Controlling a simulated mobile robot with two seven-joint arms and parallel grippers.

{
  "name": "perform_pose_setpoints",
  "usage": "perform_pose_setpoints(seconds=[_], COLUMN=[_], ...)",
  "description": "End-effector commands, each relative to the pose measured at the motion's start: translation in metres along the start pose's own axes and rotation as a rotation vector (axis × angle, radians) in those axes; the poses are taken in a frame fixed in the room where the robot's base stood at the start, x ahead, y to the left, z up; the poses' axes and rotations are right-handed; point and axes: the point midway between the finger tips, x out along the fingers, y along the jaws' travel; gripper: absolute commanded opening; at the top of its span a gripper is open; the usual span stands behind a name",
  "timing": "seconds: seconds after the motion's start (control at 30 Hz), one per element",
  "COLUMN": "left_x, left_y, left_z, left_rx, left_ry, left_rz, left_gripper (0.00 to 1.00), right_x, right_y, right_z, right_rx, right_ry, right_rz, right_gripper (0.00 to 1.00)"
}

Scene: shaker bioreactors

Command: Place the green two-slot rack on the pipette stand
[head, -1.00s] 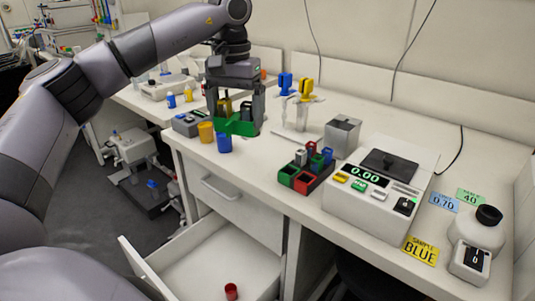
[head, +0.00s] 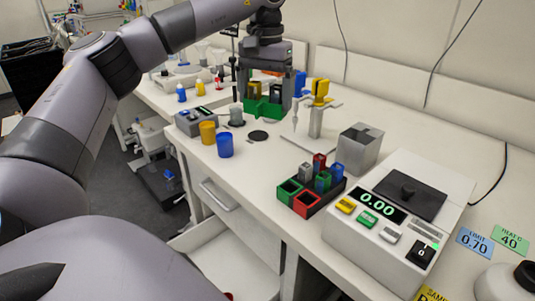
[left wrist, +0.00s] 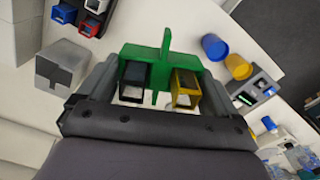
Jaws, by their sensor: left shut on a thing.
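The green two-slot rack (head: 262,107) is held between the fingers of my left gripper (head: 266,98), just left of the pipette stand (head: 316,121). In the left wrist view the green rack (left wrist: 146,54) spans the space between the fingers. One slot holds a black holder (left wrist: 134,78) and the other a yellow one (left wrist: 185,88). The white stand carries a blue pipette (head: 299,84) and a yellow pipette (head: 319,88). I cannot tell how high the rack is above the bench. My right gripper is out of view.
Orange (head: 208,132) and blue (head: 224,146) cups stand near the front edge. A red-and-green block (head: 303,198) with coloured cuvettes, a grey box (head: 358,150) and a device reading 0.00 (head: 392,205) stand to the right. A dark disc (head: 257,136) lies on the bench below the rack.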

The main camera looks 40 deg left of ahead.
Motion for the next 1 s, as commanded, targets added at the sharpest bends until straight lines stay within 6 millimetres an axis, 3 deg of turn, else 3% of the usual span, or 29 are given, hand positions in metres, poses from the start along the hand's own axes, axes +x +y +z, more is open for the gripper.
perform_pose_setpoints(seconds=[0.1,0.3,0.8,1.0], left_x=[0.035,0.079,0.137,0.139], left_y=[-0.001,0.0,0.0,0.001], left_z=[0.001,0.0,0.0,0.0], left_rx=[0.0,0.001,0.0,0.0], left_ry=[-0.004,-0.002,0.0,0.002], left_rz=[-0.002,-0.001,0.0,0.002], left_gripper=[0.62,0.62,0.62,0.62], right_x=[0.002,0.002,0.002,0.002], right_y=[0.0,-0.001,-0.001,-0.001], right_z=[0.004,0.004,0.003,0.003], right_rx=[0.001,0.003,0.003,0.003], right_ry=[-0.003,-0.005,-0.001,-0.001], right_rz=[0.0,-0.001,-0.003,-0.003], right_gripper=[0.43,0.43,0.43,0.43])
